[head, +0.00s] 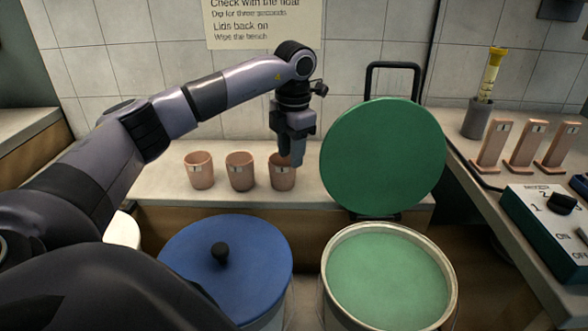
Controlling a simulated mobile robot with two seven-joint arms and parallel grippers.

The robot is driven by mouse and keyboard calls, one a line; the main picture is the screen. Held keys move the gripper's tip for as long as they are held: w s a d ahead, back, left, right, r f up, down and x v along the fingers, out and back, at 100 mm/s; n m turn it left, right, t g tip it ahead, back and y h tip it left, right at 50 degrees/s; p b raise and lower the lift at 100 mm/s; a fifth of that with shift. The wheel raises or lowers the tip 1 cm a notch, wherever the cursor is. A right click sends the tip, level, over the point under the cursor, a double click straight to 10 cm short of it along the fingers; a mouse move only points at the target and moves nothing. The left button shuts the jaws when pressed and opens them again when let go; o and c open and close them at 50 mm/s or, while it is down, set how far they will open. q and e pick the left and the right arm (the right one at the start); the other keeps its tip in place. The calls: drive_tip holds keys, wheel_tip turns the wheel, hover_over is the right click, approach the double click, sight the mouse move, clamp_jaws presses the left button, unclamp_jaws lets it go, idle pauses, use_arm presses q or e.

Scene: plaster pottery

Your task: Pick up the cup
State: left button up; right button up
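Three pinkish terracotta cups with small white labels stand upright in a row on the back ledge: a left cup (199,171), a middle cup (240,172) and a right cup (282,179). My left gripper (295,158) points down at the right cup, its fingers overlapping the cup's rim in the picture. The fingers hide part of that rim and its far side. I cannot tell whether they touch the cup or how far apart they are. My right gripper is out of view.
A blue-lidded bucket (226,262) stands in front of the ledge. Right of it is an open bucket of green liquid (388,275), its green lid (383,157) raised behind it. The right bench holds pink test pieces (526,145) and a control box (548,228).

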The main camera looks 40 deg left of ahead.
sight(289, 188)
use_arm(q)
drive_tip(key=shift+w+a+f+b, duration=0.1)
drive_tip(key=shift+a+f+b, duration=0.05)
drive_tip(key=shift+f, duration=1)
drive_tip(key=shift+w+a+f+b, duration=0.1)
drive_tip(key=shift+f+b, duration=0.05)
drive_tip(key=shift+f, duration=1.05)
drive_tip(key=shift+a+f+b, duration=0.15)
drive_tip(key=shift+f, duration=1)
clamp_jaws()
